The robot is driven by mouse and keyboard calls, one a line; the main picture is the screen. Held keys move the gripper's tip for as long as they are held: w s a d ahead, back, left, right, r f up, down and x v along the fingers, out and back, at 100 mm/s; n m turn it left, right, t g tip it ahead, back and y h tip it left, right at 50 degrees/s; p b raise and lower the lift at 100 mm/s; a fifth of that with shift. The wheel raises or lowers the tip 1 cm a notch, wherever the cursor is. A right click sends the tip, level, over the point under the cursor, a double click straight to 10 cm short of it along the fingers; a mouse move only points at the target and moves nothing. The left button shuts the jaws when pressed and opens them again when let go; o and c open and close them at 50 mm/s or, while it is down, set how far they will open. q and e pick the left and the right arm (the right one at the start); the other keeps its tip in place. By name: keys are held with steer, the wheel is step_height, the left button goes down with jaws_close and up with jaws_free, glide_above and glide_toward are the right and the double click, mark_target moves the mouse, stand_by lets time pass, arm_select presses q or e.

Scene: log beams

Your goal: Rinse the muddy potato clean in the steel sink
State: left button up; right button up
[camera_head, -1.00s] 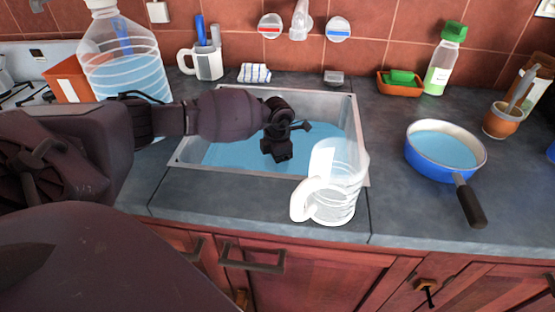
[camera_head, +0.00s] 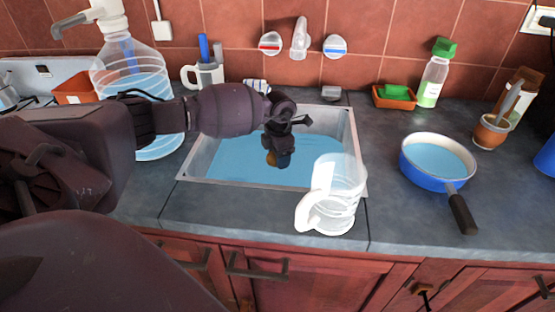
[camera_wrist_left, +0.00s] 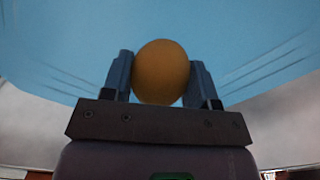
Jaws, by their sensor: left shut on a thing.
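The potato (camera_wrist_left: 161,72) is brown-yellow and held between the two fingers of my left gripper (camera_wrist_left: 161,80) in the left wrist view, with blue water behind it. In the head view the left gripper (camera_head: 279,156) points down over the steel sink (camera_head: 212,182), and a small part of the potato (camera_head: 284,161) shows at its fingertips. The sink holds blue water (camera_head: 235,160). I cannot tell whether the potato touches the water. No clear mud shows on its visible side. My right gripper is not in view.
A clear measuring jug (camera_head: 335,195) stands at the sink's front right corner. A blue pan of water (camera_head: 438,160) is to the right. A large water bottle (camera_head: 130,90) stands left behind my arm. Taps (camera_head: 300,40) are on the wall. The counter between jug and pan is clear.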

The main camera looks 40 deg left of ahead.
arm_select(q)
steer(key=shift+r+p, duration=0.45)
steer(key=shift+r, duration=0.85)
steer(key=shift+r+p, duration=0.4)
steer(key=shift+r, duration=0.65)
steer(key=shift+r+p, duration=0.55)
steer(key=shift+r, duration=0.75)
steer(key=shift+r+p, duration=0.35)
steer(key=shift+r, duration=0.45)
steer(key=shift+r+p, duration=0.3)
steer(key=shift+r, duration=0.55)
step_height(320, 180, up, 3)
steer(key=shift+r+p, duration=0.15)
steer(key=shift+p, duration=0.6)
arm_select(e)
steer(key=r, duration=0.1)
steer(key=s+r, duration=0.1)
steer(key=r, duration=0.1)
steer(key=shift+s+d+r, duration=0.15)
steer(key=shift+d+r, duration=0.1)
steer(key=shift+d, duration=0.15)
